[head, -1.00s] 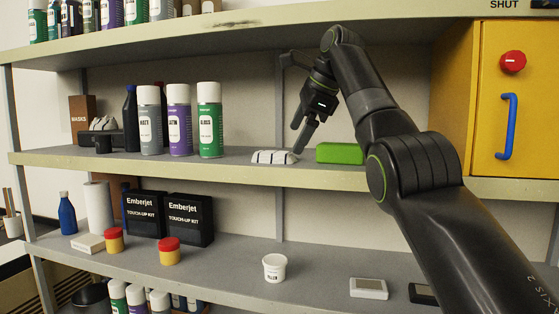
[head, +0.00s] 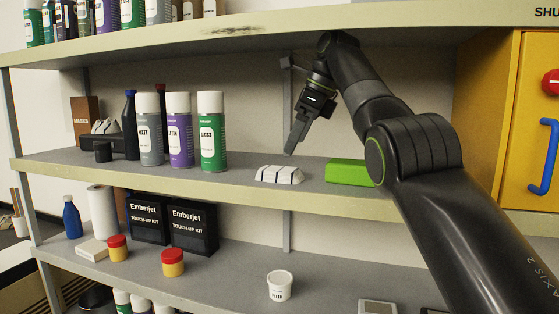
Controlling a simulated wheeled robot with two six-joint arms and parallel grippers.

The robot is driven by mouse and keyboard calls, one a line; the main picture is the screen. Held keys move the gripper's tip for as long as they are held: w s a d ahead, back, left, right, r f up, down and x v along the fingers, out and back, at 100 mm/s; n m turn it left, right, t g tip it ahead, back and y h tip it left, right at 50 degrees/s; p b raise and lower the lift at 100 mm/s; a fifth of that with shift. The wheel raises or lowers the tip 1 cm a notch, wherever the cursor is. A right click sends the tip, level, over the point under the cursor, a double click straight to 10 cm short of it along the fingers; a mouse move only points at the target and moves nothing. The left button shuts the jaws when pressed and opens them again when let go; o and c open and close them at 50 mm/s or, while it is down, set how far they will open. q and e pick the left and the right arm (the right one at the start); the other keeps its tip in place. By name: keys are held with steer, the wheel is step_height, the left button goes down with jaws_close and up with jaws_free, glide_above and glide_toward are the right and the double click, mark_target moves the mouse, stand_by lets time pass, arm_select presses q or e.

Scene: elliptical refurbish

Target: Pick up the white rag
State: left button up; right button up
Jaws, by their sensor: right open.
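The white rag (head: 279,174) appears as a low white bundle with dark lines across it, lying on the middle shelf (head: 230,190) near its front edge. My right gripper (head: 291,150) reaches in from the right and points downward above and slightly behind the rag. It is open and empty, apart from the rag, with a visible gap between. The exact depth between them is hard to judge. My left gripper is not in view.
A green block (head: 347,172) lies just right of the rag, close to my right arm. Spray cans (head: 212,132) stand to the left. The upper shelf (head: 270,38) runs above my gripper. A yellow cabinet (head: 505,120) stands at the right.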

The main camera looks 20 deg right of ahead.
mark_target(279, 169)
steer(key=shift+w+a+r+p, duration=0.15)
steer(key=shift+w+a+p, duration=0.05)
steer(key=shift+w+p, duration=0.15)
steer(key=shift+w+a+g, duration=0.15)
steer(key=shift+w+g, duration=0.15)
steer(key=shift+w+a+f+m, duration=0.2)
steer(key=shift+f+m, duration=0.1)
steer(key=shift+f, duration=0.15)
steer(key=shift+s+a+f+b, duration=0.1)
steer(key=shift+a+f+b, duration=0.05)
steer(key=shift+f+b, duration=0.3)
steer(key=shift+s+a+f+b, duration=0.15)
steer(key=shift+f+b, duration=0.2)
steer(key=shift+f, duration=0.2)
steer(key=x, duration=0.1)
steer(key=b+x, duration=0.1)
steer(key=x, duration=0.3)
steer(key=shift+w+r+b, duration=0.1)
steer(key=shift+w+b, duration=0.2)
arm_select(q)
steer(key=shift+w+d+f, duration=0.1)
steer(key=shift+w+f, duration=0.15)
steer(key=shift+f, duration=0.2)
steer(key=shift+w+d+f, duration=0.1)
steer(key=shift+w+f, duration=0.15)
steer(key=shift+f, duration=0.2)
arm_select(e)
steer(key=shift+s+r, duration=0.1)
steer(key=shift+s, duration=0.1)
